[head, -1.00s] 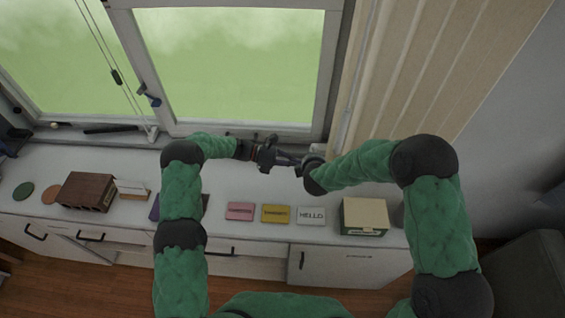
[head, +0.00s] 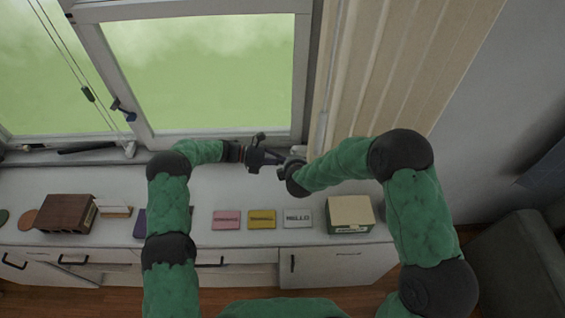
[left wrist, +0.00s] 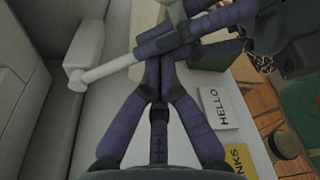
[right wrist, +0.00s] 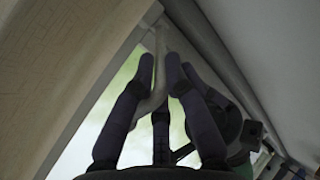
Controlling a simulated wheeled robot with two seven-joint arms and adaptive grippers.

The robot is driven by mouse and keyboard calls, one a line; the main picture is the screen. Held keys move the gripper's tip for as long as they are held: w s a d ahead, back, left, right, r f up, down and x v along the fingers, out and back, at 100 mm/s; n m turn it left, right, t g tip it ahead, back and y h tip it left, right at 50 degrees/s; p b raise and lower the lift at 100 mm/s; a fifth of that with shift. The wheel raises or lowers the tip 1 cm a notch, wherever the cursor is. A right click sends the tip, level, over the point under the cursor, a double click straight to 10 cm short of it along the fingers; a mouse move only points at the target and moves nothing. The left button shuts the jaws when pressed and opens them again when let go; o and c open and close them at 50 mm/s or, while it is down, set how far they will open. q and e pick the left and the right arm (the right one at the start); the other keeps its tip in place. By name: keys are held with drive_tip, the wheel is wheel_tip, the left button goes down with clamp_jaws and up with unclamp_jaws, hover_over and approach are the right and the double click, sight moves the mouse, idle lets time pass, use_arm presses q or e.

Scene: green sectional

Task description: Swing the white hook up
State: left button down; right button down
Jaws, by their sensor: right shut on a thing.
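The white hook (left wrist: 104,70) shows in the left wrist view as a pale rod with a rounded end. It also shows as a grey-white rod between my right fingers in the right wrist view (right wrist: 157,88). My right gripper (right wrist: 160,72) is shut on it. In the head view the hook is hidden by the grippers. My left gripper (left wrist: 160,68) is shut, its fingertips together close to the right gripper's dark fingers and the rod. In the head view, my left gripper (head: 268,158) and right gripper (head: 283,165) meet above the back of the counter, by the window's lower right corner.
The white counter (head: 275,190) carries a pink card (head: 226,220), a yellow card (head: 262,219), a HELLO card (head: 298,218), a box (head: 350,214) and a brown block (head: 66,213). The curtain (head: 395,70) hangs close to the right arm.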

use_arm(q)
drive_tip(key=shift+w+d+r, duration=0.1)
drive_tip(key=shift+w+r, duration=0.05)
drive_tip(key=shift+r, duration=0.15)
use_arm(e)
drive_tip(key=shift+s, duration=0.1)
drive_tip(key=c, duration=1.3)
unclamp_jaws()
drive_tip(key=shift+f, duration=0.1)
drive_tip(key=shift+d, duration=0.15)
use_arm(q)
drive_tip(key=shift+d, duration=0.2)
